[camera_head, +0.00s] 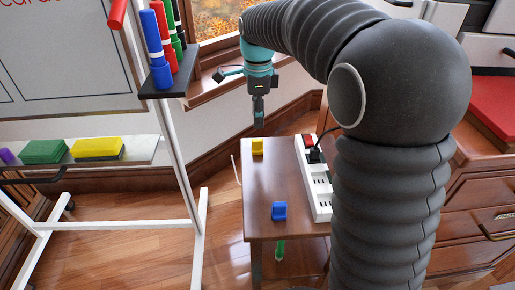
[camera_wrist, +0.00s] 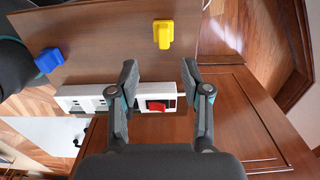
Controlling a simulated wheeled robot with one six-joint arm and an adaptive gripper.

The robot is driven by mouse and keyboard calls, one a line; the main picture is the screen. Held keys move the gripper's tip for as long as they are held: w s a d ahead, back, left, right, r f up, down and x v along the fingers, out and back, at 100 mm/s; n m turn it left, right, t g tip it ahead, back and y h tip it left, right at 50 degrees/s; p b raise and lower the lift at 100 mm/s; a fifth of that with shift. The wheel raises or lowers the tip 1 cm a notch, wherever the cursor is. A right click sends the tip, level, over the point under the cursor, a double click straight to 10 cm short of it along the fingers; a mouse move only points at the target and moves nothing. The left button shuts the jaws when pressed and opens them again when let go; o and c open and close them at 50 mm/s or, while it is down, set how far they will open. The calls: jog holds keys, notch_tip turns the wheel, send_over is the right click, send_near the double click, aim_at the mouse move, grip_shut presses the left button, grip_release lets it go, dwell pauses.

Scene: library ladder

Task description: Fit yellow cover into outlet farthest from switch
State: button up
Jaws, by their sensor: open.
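The yellow cover (camera_head: 257,147) stands on the small brown table near its far edge; it also shows at the top of the wrist view (camera_wrist: 163,36). The white power strip (camera_head: 322,205) lies along the table's right side, its sockets (camera_wrist: 88,98) partly hidden by my arm. Its red switch (camera_head: 308,140) is at the far end and shows between my fingers in the wrist view (camera_wrist: 157,107). My gripper (camera_head: 258,120) is open and empty, above the far edge of the table, apart from the yellow cover.
A blue cover (camera_head: 279,211) stands near the front of the small table (camera_head: 259,190). A whiteboard stand (camera_head: 185,185) with a marker holder (camera_head: 168,80) and eraser ledge is at left. Drawers (camera_head: 475,205) are at right. The table's middle is clear.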

aim_at(257, 140)
jog(key=f, duration=0.3)
jog(key=f+b, duration=0.1)
jog(key=f, duration=0.5)
jog(key=shift+w+f+b, duration=0.3)
jog(key=shift+f+b, duration=0.05)
jog(key=shift+f, duration=0.05)
grip_shut()
